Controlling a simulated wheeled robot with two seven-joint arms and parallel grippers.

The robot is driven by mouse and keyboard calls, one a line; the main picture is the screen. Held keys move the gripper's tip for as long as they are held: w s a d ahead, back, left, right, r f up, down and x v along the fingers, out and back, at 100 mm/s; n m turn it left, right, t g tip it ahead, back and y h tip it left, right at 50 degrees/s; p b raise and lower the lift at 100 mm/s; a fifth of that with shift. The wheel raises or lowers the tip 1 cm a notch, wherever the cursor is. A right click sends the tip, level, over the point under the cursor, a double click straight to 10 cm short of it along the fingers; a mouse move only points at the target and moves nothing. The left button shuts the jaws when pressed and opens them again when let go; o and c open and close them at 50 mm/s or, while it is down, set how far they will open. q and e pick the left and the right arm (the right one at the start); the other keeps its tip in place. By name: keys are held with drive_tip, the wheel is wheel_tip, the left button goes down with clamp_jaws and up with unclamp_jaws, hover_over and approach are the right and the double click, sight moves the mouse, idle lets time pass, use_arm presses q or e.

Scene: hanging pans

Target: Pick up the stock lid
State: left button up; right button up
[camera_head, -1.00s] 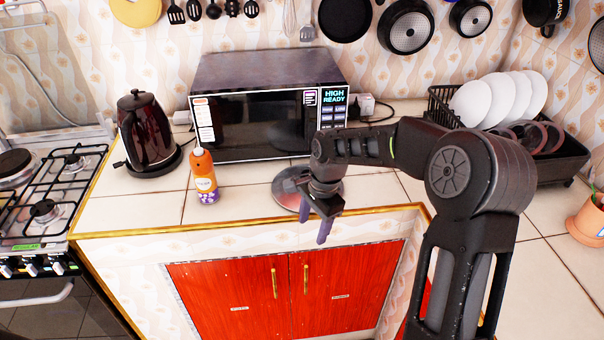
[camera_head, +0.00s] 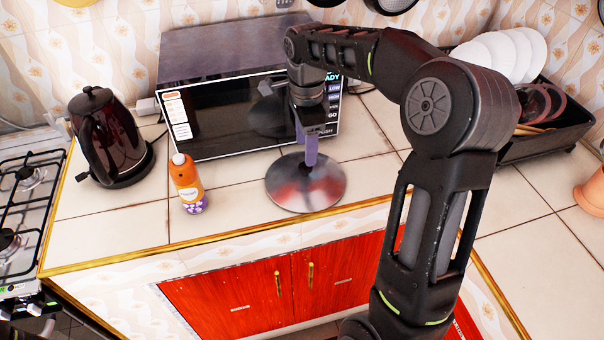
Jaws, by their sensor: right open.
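The stock lid (camera_head: 290,193) is a round, shiny metal disc lying on the tiled counter in front of the microwave, close to the counter's gold front edge. My right gripper (camera_head: 309,158) is above the middle of the lid, with its purple fingers pointing down. It is open. The fingertips overlap the lid's centre in the picture, and I cannot tell whether they touch it. The lid's knob is hidden or hard to make out behind the fingers. My left gripper is not in view.
An orange bottle (camera_head: 188,184) stands left of the lid, with a dark kettle (camera_head: 112,140) farther left. The microwave (camera_head: 222,118) is close behind. A black dish rack (camera_head: 545,142) with plates is at the right. The counter is clear between bottle and lid.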

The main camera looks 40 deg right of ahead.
sight(305, 167)
drive_tip(key=shift+w+f, duration=0.1)
drive_tip(key=shift+f, duration=1.3)
wheel_tip(305, 167, down, 5)
drive_tip(key=shift+r+p, duration=0.15)
drive_tip(key=shift+p, duration=0.8)
drive_tip(key=shift+f, duration=0.25)
clamp_jaws()
